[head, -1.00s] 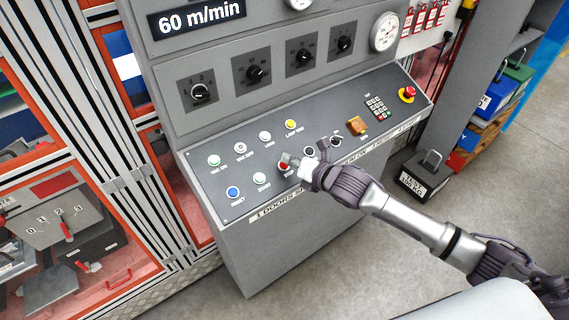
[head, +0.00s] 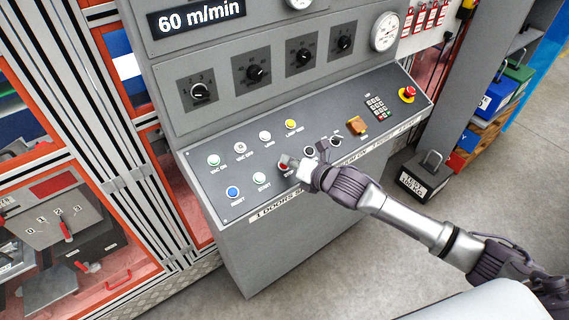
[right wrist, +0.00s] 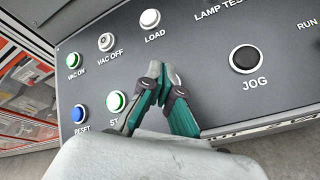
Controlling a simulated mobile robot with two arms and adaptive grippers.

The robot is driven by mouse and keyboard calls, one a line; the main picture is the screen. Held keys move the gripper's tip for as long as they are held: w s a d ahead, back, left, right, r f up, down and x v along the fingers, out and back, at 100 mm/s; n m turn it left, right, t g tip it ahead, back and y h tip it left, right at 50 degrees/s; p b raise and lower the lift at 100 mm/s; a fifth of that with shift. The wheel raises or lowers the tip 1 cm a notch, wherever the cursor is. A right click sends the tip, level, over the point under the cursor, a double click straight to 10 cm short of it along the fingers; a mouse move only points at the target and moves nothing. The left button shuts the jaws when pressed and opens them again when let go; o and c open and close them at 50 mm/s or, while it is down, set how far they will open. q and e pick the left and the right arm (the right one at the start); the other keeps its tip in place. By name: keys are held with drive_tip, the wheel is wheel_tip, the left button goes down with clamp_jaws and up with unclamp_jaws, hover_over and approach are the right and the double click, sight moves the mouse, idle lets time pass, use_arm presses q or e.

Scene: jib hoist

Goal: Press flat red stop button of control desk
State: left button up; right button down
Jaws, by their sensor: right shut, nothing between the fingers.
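The control desk (head: 210,185) has a sloped dark panel with labelled buttons. In the right wrist view the shut fingertips (right wrist: 164,78) are above the panel between the start button (right wrist: 116,101) and the black jog button (right wrist: 245,59), and the stop button is hidden. My left gripper is not in view.
A red mushroom button on a yellow base (head: 407,94) is at the panel's far right. An orange cover (head: 357,125) and a keypad (head: 376,107) are nearby. A blue reset button (head: 232,192) is at the left. A grey weight (head: 425,175) stands on the floor to the right.

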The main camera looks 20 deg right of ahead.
drive_tip(key=shift+w+f, duration=0.15)
drive_tip(key=shift+f, duration=0.35)
idle(0.6)
drive_tip(key=shift+s+r+p, duration=0.25)
drive_tip(key=shift+r+p, duration=0.4)
drive_tip(key=shift+r, duration=0.15)
drive_tip(key=shift+s, duration=0.1)
drive_tip(key=shift+r, duration=0.1)
drive_tip(key=r+p, duration=0.1)
drive_tip(key=s+r+p, duration=0.1)
drive_tip(key=r+p, duration=0.2)
drive_tip(key=p, duration=0.1)
drive_tip(key=shift+s+d+r, duration=0.25)
drive_tip(key=shift+s+d, duration=0.15)
